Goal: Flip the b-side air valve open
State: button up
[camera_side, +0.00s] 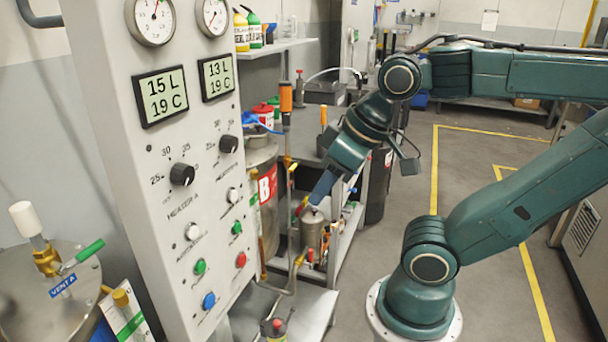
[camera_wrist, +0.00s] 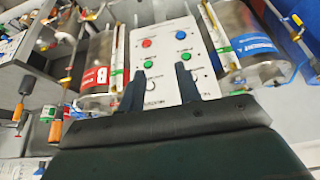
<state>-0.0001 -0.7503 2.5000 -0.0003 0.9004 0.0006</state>
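The b-side tank (camera_side: 268,188) stands behind the control panel in the side view, with a red label reading B. It also shows in the wrist view (camera_wrist: 96,80), left of the panel. Brass-coloured pipework (camera_side: 291,185) with small fittings runs up beside the tank. I cannot tell which fitting is the b-side air valve. My gripper (camera_wrist: 162,88) is open, its two dark fingers apart with nothing seen between them. In the side view its tip (camera_side: 322,188) points down, right of the B tank and above a small metal canister (camera_side: 313,229); contact cannot be told.
The grey control panel (camera_side: 180,120) with gauges, knobs and buttons stands at left. A tank (camera_side: 40,290) with a green-handled valve tagged VENT A is at lower left. An orange-topped upright fitting (camera_side: 286,97) rises near the B tank. The floor (camera_side: 480,190) behind my arm is clear.

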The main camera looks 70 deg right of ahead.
grip_shut()
jog(key=w+d+r+m+h, duration=0.15)
jog(key=w+d+m, duration=0.75)
jog(key=w+d, duration=0.9)
jog(key=d+f+m+g+h, duration=0.1)
jog(key=d+f+m, duration=0.3)
jog(key=d, duration=1)
jog(key=d+f+m+h, duration=0.1)
jog(key=d+f+m, duration=0.3)
jog(key=d+f, duration=0.5)
jog(key=d, duration=0.5)
jog(key=shift+w+g, duration=0.4)
